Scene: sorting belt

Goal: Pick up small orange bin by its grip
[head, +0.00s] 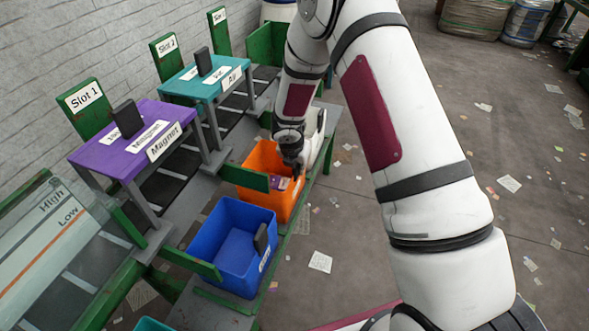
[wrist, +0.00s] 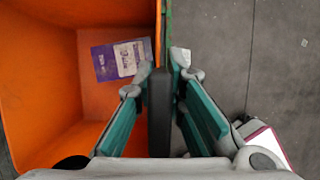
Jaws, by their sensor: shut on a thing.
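The small orange bin (head: 262,158) stands on the green-edged ledge behind the blue bin. In the wrist view its open inside (wrist: 40,75) fills the left, with a purple and white packet (wrist: 122,60) on its floor. Its dark upright grip (wrist: 160,110) is at the bin's right wall, between my fingers. My gripper (head: 291,165) is at the bin's right side; in the wrist view my gripper (wrist: 160,75) has one teal-padded finger on each side of the grip and is shut on it. My gripper hides the grip in the head view.
A blue bin (head: 222,240) with its own dark grip (head: 261,239) stands in front. Purple (head: 110,155) and teal (head: 195,85) stands with dark blocks are at the left. Open floor with scattered paper (head: 320,261) lies at the right.

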